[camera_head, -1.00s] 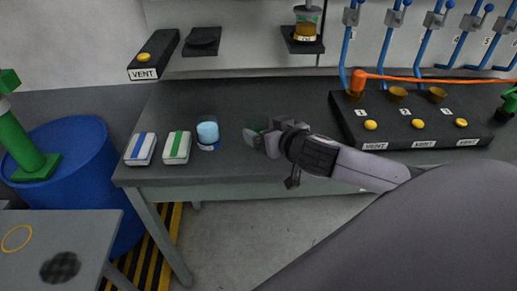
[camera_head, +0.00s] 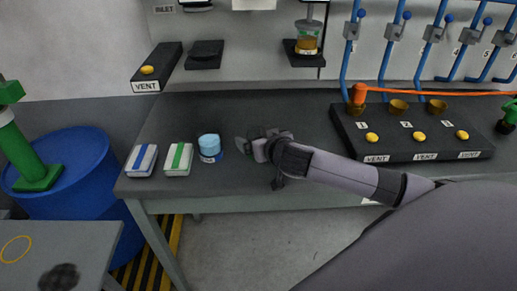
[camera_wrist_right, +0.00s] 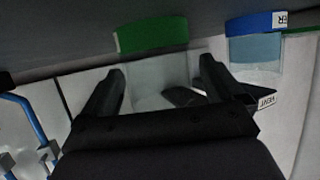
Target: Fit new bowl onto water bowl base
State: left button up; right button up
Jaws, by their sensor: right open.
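My right gripper (camera_head: 249,146) is low over the workbench, just right of a light blue cup (camera_head: 209,144) with a dark blue, labelled base. In the right wrist view, my right gripper (camera_wrist_right: 163,76) is open. A clear bowl (camera_wrist_right: 160,72) with a green rim or base (camera_wrist_right: 153,34) shows between its fingers; I cannot tell whether they touch it. The blue-based cup (camera_wrist_right: 256,48) is beside it, outside the fingers. The head view mostly hides the clear bowl behind the gripper. A black wall bracket (camera_head: 206,53) looks empty. My left gripper is out of view.
Two striped boxes, blue (camera_head: 141,160) and green (camera_head: 179,158), lie left of the cup. A wall unit (camera_head: 306,38) holds amber liquid. A blue barrel (camera_head: 75,160) stands left.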

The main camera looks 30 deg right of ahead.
jog(key=shift+c, duration=0.2)
jog(key=c, duration=1)
jog(key=shift+c, duration=0.8)
jog(key=shift+r, duration=0.15)
